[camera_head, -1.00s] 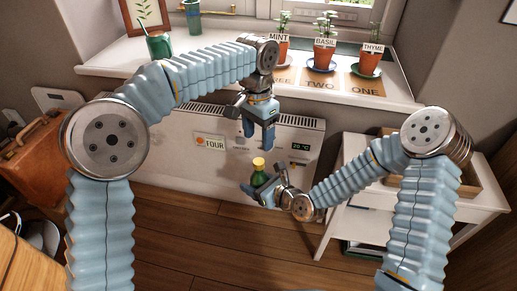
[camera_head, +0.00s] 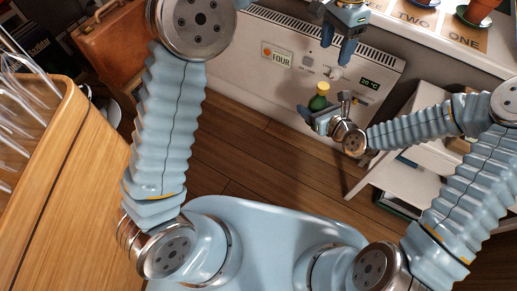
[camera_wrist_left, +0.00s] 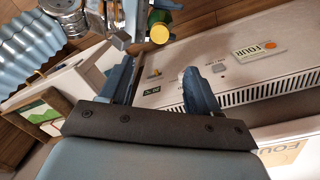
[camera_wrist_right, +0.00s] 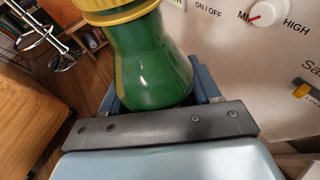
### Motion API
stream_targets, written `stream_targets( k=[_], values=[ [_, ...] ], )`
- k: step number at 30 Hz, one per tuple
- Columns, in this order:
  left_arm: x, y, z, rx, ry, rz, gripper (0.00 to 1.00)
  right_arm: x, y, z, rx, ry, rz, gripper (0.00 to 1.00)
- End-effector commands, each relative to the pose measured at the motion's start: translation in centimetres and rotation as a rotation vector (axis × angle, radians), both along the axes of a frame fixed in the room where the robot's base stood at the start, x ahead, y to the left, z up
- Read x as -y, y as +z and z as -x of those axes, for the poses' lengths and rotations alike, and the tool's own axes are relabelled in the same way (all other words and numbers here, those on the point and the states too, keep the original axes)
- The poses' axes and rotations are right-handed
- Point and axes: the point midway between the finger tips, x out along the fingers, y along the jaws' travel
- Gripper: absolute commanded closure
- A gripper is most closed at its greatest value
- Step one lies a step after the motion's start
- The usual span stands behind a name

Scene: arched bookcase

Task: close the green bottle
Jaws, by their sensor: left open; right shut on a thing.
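The green bottle (camera_head: 318,102) with its yellow top (camera_head: 323,87) is upright in my right gripper (camera_head: 322,117), which is shut on its body. In the right wrist view the green body (camera_wrist_right: 155,62) fills the space between the fingers, and the yellow top (camera_wrist_right: 112,9) is cut off by the frame edge. Whether the yellow top is fully seated I cannot tell. My left gripper (camera_head: 337,52) is open and empty, pointing down a little above the bottle, apart from it. In the left wrist view the bottle's yellow top (camera_wrist_left: 160,33) lies beyond the open fingers (camera_wrist_left: 160,75).
A white heater (camera_head: 283,80) with a FOUR label (camera_head: 280,56) stands behind the bottle. The windowsill (camera_head: 425,35) with pots is at the upper right, a white shelf unit (camera_head: 400,185) at right. A wooden table (camera_head: 45,170) is at left. The floor between is clear.

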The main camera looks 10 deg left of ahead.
Motion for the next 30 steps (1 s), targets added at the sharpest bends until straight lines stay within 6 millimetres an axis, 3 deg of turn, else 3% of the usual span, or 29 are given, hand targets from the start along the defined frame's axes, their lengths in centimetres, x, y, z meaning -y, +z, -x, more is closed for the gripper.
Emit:
stream_targets(
  k=[6, 10, 13, 16, 18, 22, 24, 27, 30],
  values=[
    [0.7, -8.5, -3.0, 0.048, 0.186, 0.133, 0.38, 0.0, 0.0, 0.0, 0.001, 0.0, 0.0, 1.0],
    [-0.5, -14.8, -5.2, 0.105, 0.391, 0.243, 0.38, 0.0, 0.1, 0.0, 0.001, 0.0, 0.0, 1.0],
    [-2.9, -19.5, -6.6, 0.159, 0.569, 0.31, 0.38, 0.0, 0.1, 0.0, 0.001, 0.0, 0.0, 1.0],
    [-7.2, -25.6, -5.7, 0.181, 0.751, 0.344, 0.38, 0.0, 0.0, 0.0, 0.001, 0.0, 0.0, 1.0],
    [-10.6, -30.2, -3.1, 0.171, 0.863, 0.342, 0.38, 0.0, 0.0, 0.0, 0.001, 0.0, 0.0, 1.0],
    [-15.2, -36.6, 4.5, 0.111, 0.998, 0.314, 0.38, 0.0, 0.1, 0.0, 0.001, 0.0, 0.0, 1.0],
    [-16.5, -38.6, 8.9, 0.07, 1.042, 0.299, 0.38, 0.0, 0.1, 0.0, 0.001, 0.0, 0.0, 1.0],
    [-16.8, -39.9, 14.5, -0.013, 1.044, 0.293, 0.38, 0.0, 0.1, 0.0, 0.001, 0.0, 0.0, 1.0],
    [-16.6, -40.1, 18.5, -0.072, 1.04, 0.297, 0.38, 0.0, 0.1, 0.0, 0.001, 0.0, 0.0, 1.0]
  ],
)
